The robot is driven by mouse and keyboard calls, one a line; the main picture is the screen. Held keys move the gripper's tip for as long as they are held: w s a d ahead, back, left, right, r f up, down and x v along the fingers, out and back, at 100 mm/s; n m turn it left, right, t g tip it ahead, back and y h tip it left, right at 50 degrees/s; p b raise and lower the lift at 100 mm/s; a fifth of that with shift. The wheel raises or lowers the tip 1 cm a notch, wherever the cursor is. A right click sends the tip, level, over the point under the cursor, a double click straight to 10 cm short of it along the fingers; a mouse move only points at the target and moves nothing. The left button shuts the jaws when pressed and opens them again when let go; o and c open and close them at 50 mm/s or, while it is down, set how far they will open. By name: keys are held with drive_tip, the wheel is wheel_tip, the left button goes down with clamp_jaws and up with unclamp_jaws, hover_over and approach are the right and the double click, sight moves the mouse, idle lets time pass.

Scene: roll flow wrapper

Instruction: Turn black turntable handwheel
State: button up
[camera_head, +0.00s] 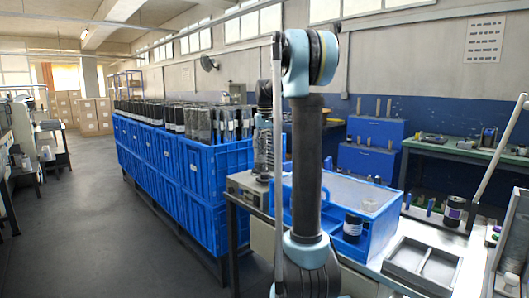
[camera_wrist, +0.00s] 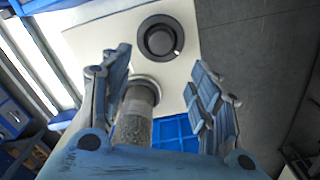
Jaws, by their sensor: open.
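A round black wheel-like part (camera_wrist: 160,38), which looks like the turntable handwheel, sits on a pale panel in the wrist view. It has a raised dark centre and a small light spot on its right rim. My gripper (camera_wrist: 163,62) is open, with one finger at each side, below the wheel in the picture and apart from it. A grey cylinder with a speckled surface (camera_wrist: 136,122) shows between the fingers, nearer the left one; I cannot tell whether they touch. In the head view I cannot make out the handwheel, and my own arm hides part of the machine.
Blue crates (camera_head: 205,190) holding several dark cylinders stand in a row at left. A blue tray (camera_head: 375,238) and a grey divided tray (camera_head: 422,262) are on the bench at right. A green-topped bench (camera_head: 455,150) stands behind. The floor at far left (camera_head: 85,220) is clear.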

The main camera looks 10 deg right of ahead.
idle(0.3)
wheel_tip(320, 180, up, 6)
drive_tip(key=m, duration=1.3)
hover_over(265, 178)
drive_tip(key=w, duration=0.2)
wheel_tip(265, 178, down, 18)
drive_tip(key=shift+w+d+r, duration=0.1)
drive_tip(key=shift+d+r, duration=0.05)
drive_tip(key=shift+r, duration=0.05)
drive_tip(key=c, duration=1.1)
